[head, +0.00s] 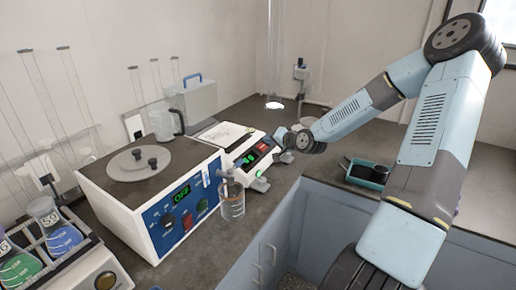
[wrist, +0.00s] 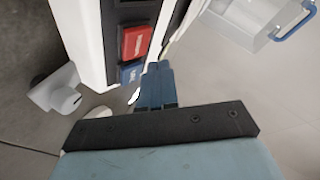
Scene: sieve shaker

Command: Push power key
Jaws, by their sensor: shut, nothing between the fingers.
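The white sieve shaker (head: 244,139) stands on the dark bench, with green-lit displays and a red key (head: 262,148) on its front panel. In the wrist view its panel shows the red key (wrist: 136,41) above a blue key (wrist: 131,72). The lettering on both is too small to read, so I cannot tell which is the power key. My gripper (wrist: 159,68) is shut and empty. Its fingertips are close to the panel, just right of the blue key in the wrist view; I cannot tell if they touch. In the head view my fingers are hard to make out.
A white box with a blue panel (head: 184,213) and a glass bottle (head: 231,200) stand in front of the shaker. White feet or clamps (wrist: 59,92) show left of the panel. A teal tray (head: 365,173) lies to the right on the bench.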

